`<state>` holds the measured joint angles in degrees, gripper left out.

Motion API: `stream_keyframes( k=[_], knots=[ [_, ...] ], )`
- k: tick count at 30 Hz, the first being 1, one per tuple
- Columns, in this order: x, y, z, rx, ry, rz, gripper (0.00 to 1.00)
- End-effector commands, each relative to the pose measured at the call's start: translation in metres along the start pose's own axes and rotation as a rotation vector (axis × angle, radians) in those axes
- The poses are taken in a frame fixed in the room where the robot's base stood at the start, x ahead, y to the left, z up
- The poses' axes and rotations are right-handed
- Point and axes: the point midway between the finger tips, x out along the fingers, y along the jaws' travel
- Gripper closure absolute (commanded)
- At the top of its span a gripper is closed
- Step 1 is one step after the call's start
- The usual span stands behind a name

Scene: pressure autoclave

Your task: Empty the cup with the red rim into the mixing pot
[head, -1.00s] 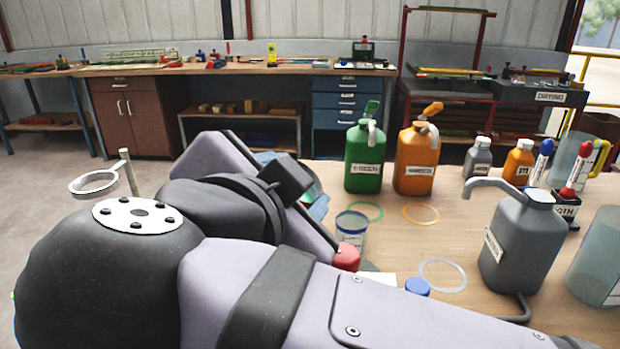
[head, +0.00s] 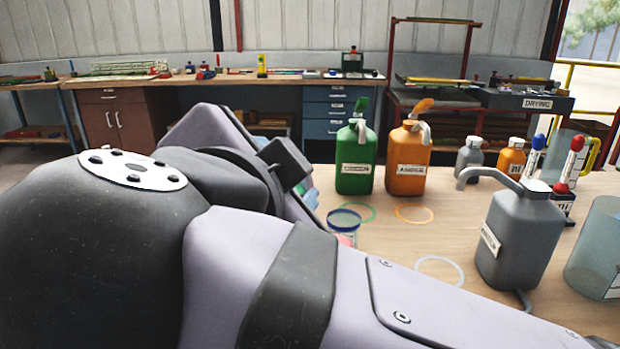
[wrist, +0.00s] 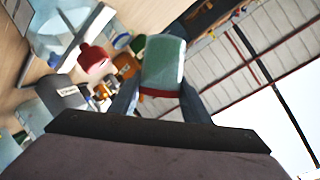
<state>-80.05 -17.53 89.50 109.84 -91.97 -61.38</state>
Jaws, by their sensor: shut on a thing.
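My gripper (wrist: 160,100) is shut on a translucent, greenish cup (wrist: 163,62) in the wrist view. A red rim shows at the cup's lower edge in that picture, between the fingers. The cup looks tilted in this slanted view; I cannot tell its true angle or what is in it. In the head view my own arm hides the gripper and held cup. A large clear, bluish vessel (wrist: 68,32) shows at the wrist view's upper left, apart from the cup. It may be the mixing pot, but I cannot tell.
A blue-rimmed cup (head: 344,222) stands beside my arm. Green (head: 356,160) and orange (head: 408,160) jugs stand behind it. A grey pump jug (head: 515,240) and a translucent beaker (head: 600,255) stand at the right. Bare wood lies between the jugs.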

Motion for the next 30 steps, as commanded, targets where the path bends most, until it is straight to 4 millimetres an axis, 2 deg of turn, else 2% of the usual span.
stream_keyframes(
  k=[30],
  knots=[
    [0.0013,0.0064,0.0013,0.154,-0.022,-0.058,0.85]
  ],
)
